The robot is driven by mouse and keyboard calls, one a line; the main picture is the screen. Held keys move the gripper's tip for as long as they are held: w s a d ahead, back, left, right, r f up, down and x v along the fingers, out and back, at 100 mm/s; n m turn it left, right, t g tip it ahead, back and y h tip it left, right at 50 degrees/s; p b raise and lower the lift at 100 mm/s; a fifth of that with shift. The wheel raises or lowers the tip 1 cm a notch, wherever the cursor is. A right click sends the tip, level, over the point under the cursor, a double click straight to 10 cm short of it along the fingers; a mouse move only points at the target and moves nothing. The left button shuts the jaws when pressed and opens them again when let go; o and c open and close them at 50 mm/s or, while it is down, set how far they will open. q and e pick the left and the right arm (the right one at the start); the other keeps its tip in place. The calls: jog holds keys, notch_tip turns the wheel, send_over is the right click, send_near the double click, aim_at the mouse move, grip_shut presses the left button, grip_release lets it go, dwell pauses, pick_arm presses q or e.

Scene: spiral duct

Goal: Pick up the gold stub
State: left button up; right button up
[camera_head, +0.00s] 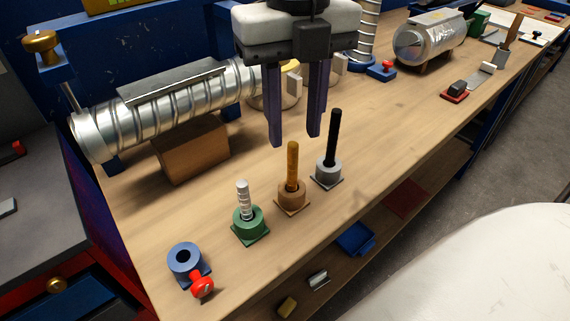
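The gold stub (292,163) stands upright in a brown socket block (292,199) near the front edge of the wooden bench. My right gripper (295,138) points down with its two dark fingers apart and nothing held. In the picture its fingertips lie either side of the stub's top; I cannot tell the exact depth between them. My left gripper is not in view.
A black stub (333,135) in a grey block stands to the right, a silver threaded stub (243,198) in a green block to the left. An empty blue socket (185,259) and red knob (202,284) are at front left. A spiral duct (165,105) lies behind.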

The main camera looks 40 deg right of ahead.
aim_at(293, 144)
jog(key=shift+w+d+f+p, duration=0.1)
jog(key=shift+w+f+p, duration=0.1)
jog(key=shift+f, duration=1.6)
jog(key=shift+w+f+p, duration=0.1)
jog(key=shift+f+p, duration=0.05)
jog(key=shift+f, duration=1.6)
grip_shut()
